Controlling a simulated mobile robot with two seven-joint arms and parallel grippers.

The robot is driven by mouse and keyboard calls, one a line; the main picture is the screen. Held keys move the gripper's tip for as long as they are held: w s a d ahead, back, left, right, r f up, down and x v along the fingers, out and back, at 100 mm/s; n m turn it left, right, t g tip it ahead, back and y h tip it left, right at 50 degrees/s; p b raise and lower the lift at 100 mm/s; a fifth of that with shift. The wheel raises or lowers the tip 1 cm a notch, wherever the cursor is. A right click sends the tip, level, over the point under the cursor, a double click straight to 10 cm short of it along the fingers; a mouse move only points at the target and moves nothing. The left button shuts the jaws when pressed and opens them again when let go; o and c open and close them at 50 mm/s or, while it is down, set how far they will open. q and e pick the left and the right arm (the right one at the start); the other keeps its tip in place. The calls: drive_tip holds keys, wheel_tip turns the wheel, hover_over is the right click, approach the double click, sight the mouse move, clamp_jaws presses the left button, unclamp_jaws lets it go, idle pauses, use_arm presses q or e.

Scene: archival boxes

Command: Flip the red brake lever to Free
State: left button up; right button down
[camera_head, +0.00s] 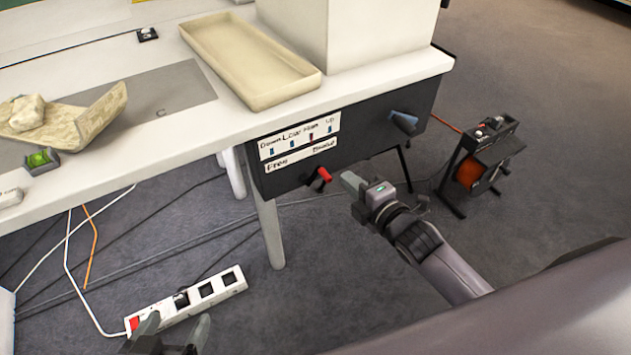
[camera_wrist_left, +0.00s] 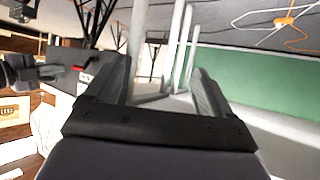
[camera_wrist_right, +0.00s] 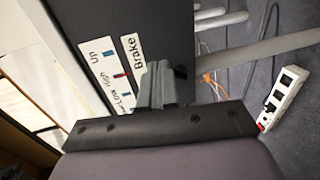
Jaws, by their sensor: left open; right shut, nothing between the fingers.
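The red brake lever (camera_head: 322,174) is on the front of a dark control panel (camera_head: 361,133) under the table edge. Its red handle leans to the right, below the "Brake" end of the "Free / Brake" label (camera_head: 301,155). My right gripper (camera_head: 350,181) is shut and empty, just right of the lever with a small gap seen from the head. In the right wrist view its closed fingers (camera_wrist_right: 158,85) are beside the "Brake" label (camera_wrist_right: 131,52); the lever is not clearly visible there. My left gripper (camera_head: 176,334) is open and empty, low in front of the table.
A blue knob (camera_head: 403,122) sticks out at the panel's right. A power strip (camera_head: 187,299) lies on the floor near my left gripper. An orange cable reel (camera_head: 480,165) stands right of the table. A cream tray (camera_head: 249,60) and a large box (camera_head: 350,32) are on the table.

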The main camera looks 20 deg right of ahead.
drive_tip(key=b+x, duration=0.2)
drive_tip(key=x, duration=0.1)
drive_tip(key=b+x, duration=0.1)
drive_tip(key=shift+w+a+f, duration=0.1)
drive_tip(key=shift+w+f, duration=0.25)
drive_tip(key=shift+w+a+b, duration=0.2)
drive_tip(key=shift+w+b, duration=0.15)
drive_tip(key=shift+w, duration=0.25)
drive_tip(key=shift+s+a+p, duration=0.15)
drive_tip(key=shift+s+a, duration=0.05)
drive_tip(key=shift+a, duration=0.6)
drive_tip(key=shift+s+a+p, duration=0.15)
drive_tip(key=shift+s+a, duration=0.05)
drive_tip(key=shift+a, duration=0.6)
drive_tip(key=shift+s+a+p, duration=0.15)
drive_tip(key=shift+s+a, duration=0.05)
drive_tip(key=shift+a, duration=0.65)
drive_tip(key=shift+d, duration=0.1)
use_arm(q)
drive_tip(key=w+d+r+h+p, duration=0.1)
drive_tip(key=d+r+p, duration=0.2)
drive_tip(key=r+p, duration=0.1)
drive_tip(key=shift+w+d+r+t+h, duration=0.3)
drive_tip(key=shift+w+r+h, duration=0.1)
drive_tip(key=shift+r, duration=0.4)
use_arm(e)
drive_tip(key=s+d, duration=0.3)
drive_tip(key=s, duration=0.3)
drive_tip(key=shift+s+d, duration=0.15)
drive_tip(key=shift+d, duration=0.15)
